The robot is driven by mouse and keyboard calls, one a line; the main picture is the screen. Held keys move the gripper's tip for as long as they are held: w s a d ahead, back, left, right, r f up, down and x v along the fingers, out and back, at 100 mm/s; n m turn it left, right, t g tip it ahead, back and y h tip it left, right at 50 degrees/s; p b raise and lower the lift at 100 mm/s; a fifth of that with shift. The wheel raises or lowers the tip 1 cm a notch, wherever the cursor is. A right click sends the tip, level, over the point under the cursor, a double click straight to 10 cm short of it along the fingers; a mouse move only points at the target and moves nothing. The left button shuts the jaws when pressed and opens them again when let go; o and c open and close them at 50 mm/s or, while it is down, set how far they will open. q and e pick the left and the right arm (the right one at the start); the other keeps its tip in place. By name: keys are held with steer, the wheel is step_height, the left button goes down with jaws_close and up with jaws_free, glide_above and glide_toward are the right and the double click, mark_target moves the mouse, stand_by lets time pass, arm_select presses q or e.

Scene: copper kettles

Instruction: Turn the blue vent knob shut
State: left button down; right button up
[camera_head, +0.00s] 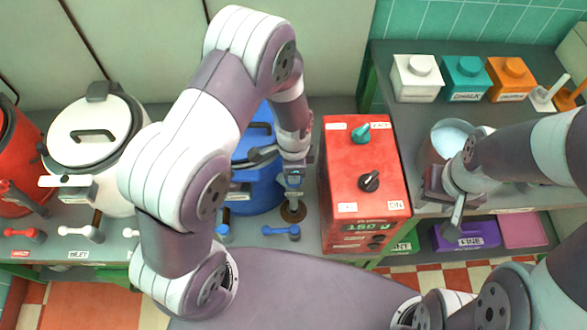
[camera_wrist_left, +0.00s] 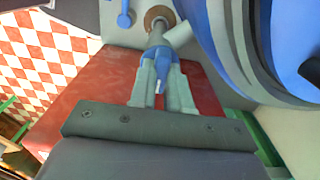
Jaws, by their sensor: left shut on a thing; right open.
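The blue vent knob (camera_wrist_left: 160,56) sits on a short grey pipe in the left wrist view, just in front of a brown ring. My left gripper (camera_wrist_left: 155,90) is shut on the knob, one finger on each side. In the head view my left gripper (camera_head: 293,186) is beside the blue kettle (camera_head: 240,180), above a round brown base (camera_head: 293,211); there the knob is mostly hidden by the fingers. The blue kettle also fills the upper right of the left wrist view (camera_wrist_left: 225,50). My right gripper (camera_head: 447,203) is open, by a metal pot.
A red control box (camera_head: 364,200) stands close to the right of my left gripper. The metal pot (camera_head: 430,160) with pale contents is on the right counter. A white kettle (camera_head: 90,140) is at left. Small blue handles (camera_head: 281,232) lie in front of the blue kettle.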

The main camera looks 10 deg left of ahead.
stand_by(0.4)
arm_select(q)
steer(key=c, duration=1.1)
jaws_free()
steer(key=shift+r, duration=0.1)
step_height(320, 180, up, 12)
steer(key=shift+r, duration=0.25)
